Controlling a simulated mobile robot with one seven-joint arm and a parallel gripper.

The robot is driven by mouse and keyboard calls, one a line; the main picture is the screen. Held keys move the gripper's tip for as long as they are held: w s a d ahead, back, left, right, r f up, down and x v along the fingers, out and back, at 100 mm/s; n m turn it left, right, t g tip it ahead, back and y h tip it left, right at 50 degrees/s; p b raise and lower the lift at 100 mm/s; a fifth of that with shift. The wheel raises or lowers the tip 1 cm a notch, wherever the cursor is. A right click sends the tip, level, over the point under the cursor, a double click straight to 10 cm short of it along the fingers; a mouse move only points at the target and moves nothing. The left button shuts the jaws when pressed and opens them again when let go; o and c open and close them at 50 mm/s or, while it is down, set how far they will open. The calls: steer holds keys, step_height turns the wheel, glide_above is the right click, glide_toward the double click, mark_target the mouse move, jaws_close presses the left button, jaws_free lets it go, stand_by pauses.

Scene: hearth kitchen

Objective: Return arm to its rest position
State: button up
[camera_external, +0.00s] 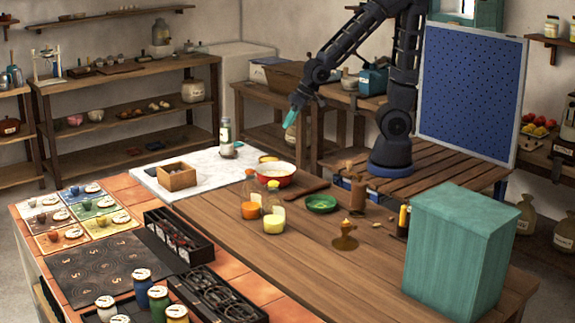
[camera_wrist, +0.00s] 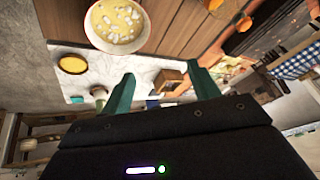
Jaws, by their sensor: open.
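My gripper (camera_external: 291,117) hangs in the air above the far side of the table, on my dark arm whose base stands at the back right. In the wrist view my gripper (camera_wrist: 162,78) shows two teal fingers spread apart with nothing held between them. The wooden table (camera_external: 330,262) lies below and in front of it. A red-rimmed bowl (camera_external: 288,168) stands under the gripper's side of the table; a pale bowl with yellow contents (camera_wrist: 115,22) shows in the wrist view.
A teal box (camera_external: 460,250) stands at the table's right end. A blue pegboard (camera_external: 470,85) rises right of my arm. A jar (camera_external: 225,135) and small wooden box (camera_external: 177,177) sit on the white slab (camera_external: 150,178). Air around the gripper looks clear.

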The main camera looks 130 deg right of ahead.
steer(key=s+a+r+n+y, duration=0.2)
steer(key=s+a+r+n, duration=0.8)
steer(key=s+a+r, duration=0.3)
steer(key=s+a, duration=0.2)
steer(key=s, duration=0.2)
steer(key=shift+a+n+y, duration=0.3)
steer(key=shift+n+y, duration=0.1)
